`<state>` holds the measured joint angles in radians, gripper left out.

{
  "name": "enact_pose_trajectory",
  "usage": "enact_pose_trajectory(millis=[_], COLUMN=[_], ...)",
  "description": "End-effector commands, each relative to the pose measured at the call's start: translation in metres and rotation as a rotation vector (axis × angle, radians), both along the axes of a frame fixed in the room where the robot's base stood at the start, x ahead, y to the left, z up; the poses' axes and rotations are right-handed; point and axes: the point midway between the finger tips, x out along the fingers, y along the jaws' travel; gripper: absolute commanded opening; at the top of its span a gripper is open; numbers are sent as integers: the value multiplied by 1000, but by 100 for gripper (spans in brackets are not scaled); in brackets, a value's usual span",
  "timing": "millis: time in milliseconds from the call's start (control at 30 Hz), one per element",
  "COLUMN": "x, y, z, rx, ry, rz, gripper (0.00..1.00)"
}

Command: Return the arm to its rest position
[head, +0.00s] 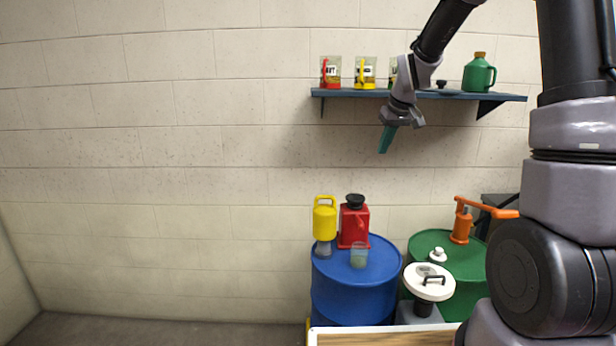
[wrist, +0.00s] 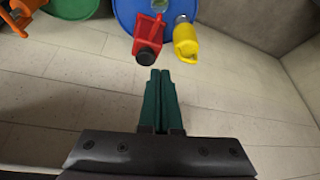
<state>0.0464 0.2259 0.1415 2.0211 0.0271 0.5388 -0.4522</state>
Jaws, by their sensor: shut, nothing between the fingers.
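My gripper (head: 386,148) is raised in the air in front of the wall, below the left half of the shelf and above the drums. Its teal fingers point down and are shut with nothing between them. The wrist view also shows the closed fingers (wrist: 160,75) side by side and empty. The arm reaches in from the upper right of the head view, passing in front of the shelf and partly hiding one item on it.
A blue drum (head: 340,291) carries a yellow container (head: 324,220), a red can (head: 354,228) and a clear cup (head: 359,257). A green drum (head: 455,262) has an orange pump (head: 462,222). The dark shelf (head: 440,95) holds a green jug (head: 478,75). The left side is clear.

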Motion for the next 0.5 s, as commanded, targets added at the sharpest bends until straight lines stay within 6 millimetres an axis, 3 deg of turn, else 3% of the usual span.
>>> enact_pose_trajectory(millis=[33,200,500], x=[-18,-82,-204], y=[-4,-13,-26], z=[23,77,130], rx=[9,59,189], ry=[-15,-36,-73], rz=[-34,-160,-373], gripper=[0,0,0])
